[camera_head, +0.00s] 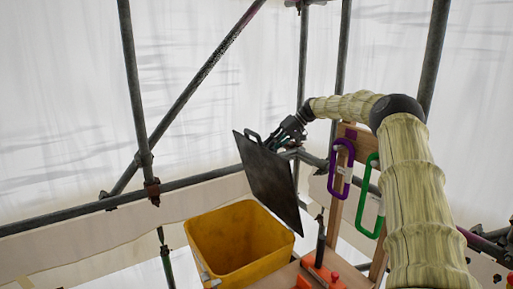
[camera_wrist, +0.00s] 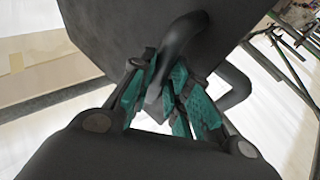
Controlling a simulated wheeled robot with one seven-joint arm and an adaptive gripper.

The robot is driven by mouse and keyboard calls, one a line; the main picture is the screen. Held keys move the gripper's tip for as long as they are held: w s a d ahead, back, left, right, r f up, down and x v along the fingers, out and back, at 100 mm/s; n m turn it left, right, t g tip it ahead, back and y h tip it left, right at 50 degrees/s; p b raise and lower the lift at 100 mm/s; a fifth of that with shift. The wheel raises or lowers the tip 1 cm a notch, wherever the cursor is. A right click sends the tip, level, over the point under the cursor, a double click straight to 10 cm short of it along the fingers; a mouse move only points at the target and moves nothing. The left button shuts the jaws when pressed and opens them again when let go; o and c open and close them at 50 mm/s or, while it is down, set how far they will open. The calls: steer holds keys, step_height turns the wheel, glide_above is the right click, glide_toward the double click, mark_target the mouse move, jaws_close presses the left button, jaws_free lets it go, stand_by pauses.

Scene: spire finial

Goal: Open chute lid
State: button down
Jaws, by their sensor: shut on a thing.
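The chute lid (camera_head: 268,178) is a dark flat plate, steeply tilted above the right side of a yellow open-topped chute (camera_head: 217,225). Its lower corner is near the chute's right rim; I cannot see a hinge. My gripper (camera_head: 277,141) is at the lid's upper edge, by its bar handle. In the wrist view, the teal-padded fingers of my gripper (camera_wrist: 165,92) are closed around the dark curved handle (camera_wrist: 185,38). The lid (camera_wrist: 125,30) fills the upper part of that view. The chute's mouth is uncovered, and its inside shows.
A purple carabiner (camera_head: 341,168) and a green carabiner (camera_head: 368,195) hang on a wooden rack right of the lid. Orange items and a dark upright tool (camera_head: 320,240) stand beside the chute. Scaffold poles (camera_head: 138,95) cross behind, before white sheeting.

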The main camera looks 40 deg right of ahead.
steer(key=shift+s+d+f, duration=0.3)
steer(key=shift+d+f, duration=0.3)
steer(key=shift+d, duration=0.05)
steer(key=shift+f, duration=0.1)
steer(key=c, duration=1.5)
jaws_free()
steer(key=shift+o, duration=0.7)
steer(key=shift+w+d, duration=0.15)
steer(key=shift+d, duration=0.2)
steer(key=shift+w+a+r, duration=0.1)
steer(key=shift+w+r, duration=0.05)
steer(key=shift+r, duration=0.15)
step_height(320, 180, up, 10)
